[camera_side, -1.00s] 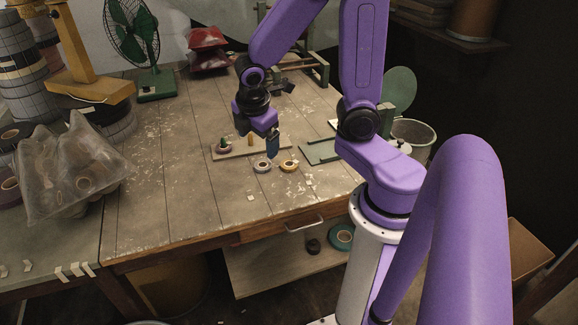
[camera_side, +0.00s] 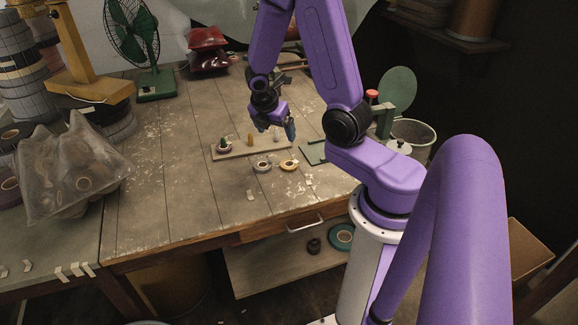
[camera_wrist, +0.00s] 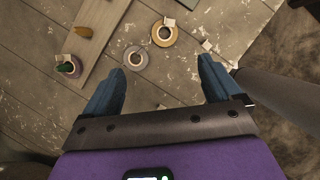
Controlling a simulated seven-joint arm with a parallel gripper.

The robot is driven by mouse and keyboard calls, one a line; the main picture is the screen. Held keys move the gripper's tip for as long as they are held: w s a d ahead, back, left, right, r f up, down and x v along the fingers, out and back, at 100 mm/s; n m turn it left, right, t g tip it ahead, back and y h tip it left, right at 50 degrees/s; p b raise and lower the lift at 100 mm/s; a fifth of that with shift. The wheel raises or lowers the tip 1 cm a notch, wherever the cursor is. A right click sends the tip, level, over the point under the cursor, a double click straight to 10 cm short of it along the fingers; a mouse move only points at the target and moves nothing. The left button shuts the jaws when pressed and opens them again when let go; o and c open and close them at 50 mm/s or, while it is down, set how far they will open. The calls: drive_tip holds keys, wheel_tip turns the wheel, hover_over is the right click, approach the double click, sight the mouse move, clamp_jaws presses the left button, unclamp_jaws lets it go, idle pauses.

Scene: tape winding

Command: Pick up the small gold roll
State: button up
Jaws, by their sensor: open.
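The small gold roll (camera_side: 289,166) lies flat on the bench in front of the pegged board. In the wrist view the gold roll (camera_wrist: 175,37) is ahead of the fingertips, with a small pale tab on it. A small grey-white roll (camera_side: 262,167) lies just left of it, apart from it; it also shows in the wrist view (camera_wrist: 136,59), near my left finger. My gripper (camera_side: 283,131) is above the bench, near the right end of the board. In the wrist view my gripper's blue fingers (camera_wrist: 162,67) are wide apart with nothing between them.
The wooden board (camera_side: 237,153) bears upright pegs; a dark roll (camera_side: 224,149) sits around its left, green-topped peg. A green plate (camera_side: 314,154) lies at right. Small pale tape pieces are scattered about. The bench in front of the rolls is mostly clear.

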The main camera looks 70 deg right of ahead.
approach(290, 166)
drive_tip(key=shift+w+d+f, duration=0.35)
drive_tip(key=shift+d+f, duration=0.05)
drive_tip(key=shift+s+d+f, duration=0.15)
drive_tip(key=shift+f, duration=0.45)
drive_tip(key=shift+s+d+f, duration=0.15)
drive_tip(key=shift+d+f, duration=0.05)
drive_tip(key=shift+f, duration=0.4)
drive_tip(key=shift+s+d+f, duration=0.15)
drive_tip(key=shift+f, duration=0.45)
drive_tip(key=shift+x, duration=0.75)
drive_tip(key=shift+w, duration=0.1)
drive_tip(key=c, duration=1.1)
